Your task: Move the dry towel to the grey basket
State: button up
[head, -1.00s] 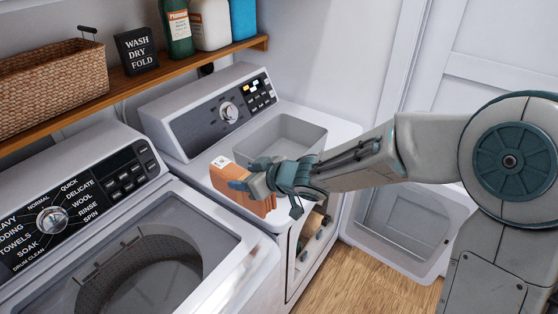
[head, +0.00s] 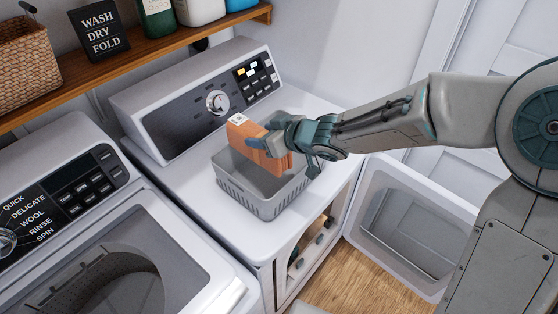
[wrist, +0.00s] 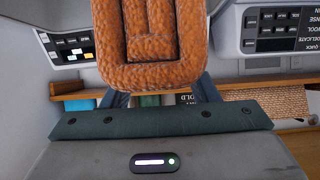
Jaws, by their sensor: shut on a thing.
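The towel is orange and folded into a block with a small white label. In the head view the towel (head: 252,146) is over the grey basket, its lower part below the rim line; whether it touches the basket floor is hidden. The grey basket (head: 262,208) stands on top of the dryer (head: 192,185). My gripper (head: 276,140) is shut on the towel at its right end. In the wrist view the towel (wrist: 150,40) fills the top middle, showing its folded layers, between the fingers.
The dryer's front door (head: 410,228) hangs open at right. The washer (head: 75,245) stands at left with its top opening showing. A wooden shelf (head: 150,65) above holds a wicker basket (head: 25,65), a black sign (head: 98,30) and bottles. The dryer top left of the basket is clear.

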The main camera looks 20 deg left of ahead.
aim_at(264, 162)
jog(key=f, duration=0.2)
jog(key=f+b, duration=0.2)
jog(key=f, duration=0.1)
jog(key=shift+s+a+f, duration=0.2)
jog(key=shift+s+f, duration=0.05)
jog(key=shift+f, duration=0.1)
notch_tip(264, 162, down, 3)
jog(key=shift+d+b, duration=0.1)
jog(key=shift+b, duration=0.25)
jog(key=shift+w+f, duration=0.1)
jog(key=shift+f, duration=0.35)
jog(key=shift+f+b, duration=0.55)
jog(key=shift+f, duration=0.05)
jog(key=o, duration=1.2)
